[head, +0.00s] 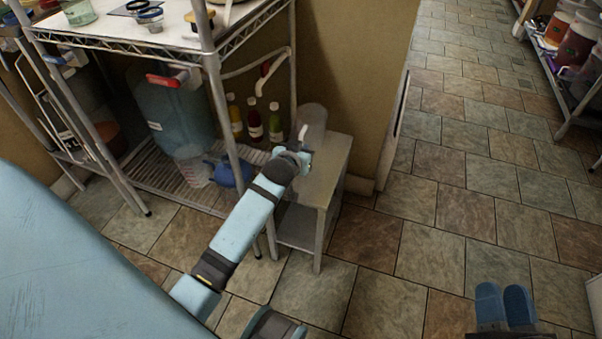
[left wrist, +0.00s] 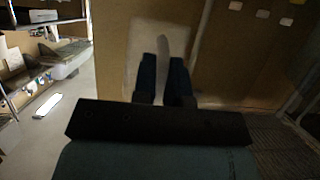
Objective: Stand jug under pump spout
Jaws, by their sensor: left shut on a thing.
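A pale, grey, see-through jug (head: 314,117) is at a small steel stand (head: 325,170) in the head view, with a light handle facing me. My left gripper (head: 301,156) reaches it from the front. In the left wrist view my left gripper (left wrist: 163,75) has its dark fingers on either side of the light handle (left wrist: 164,46), shut on it. The jug looks upright; I cannot tell whether its base touches the stand. My right gripper (head: 504,303) is empty, low at right.
A wire rack (head: 150,190) left of the stand holds a clear measuring cup (head: 191,165), a blue pitcher (head: 231,171) and several coloured bottles (head: 255,120). A wall edge (head: 393,120) lies right of the stand. The tiled floor (head: 450,220) is open at right.

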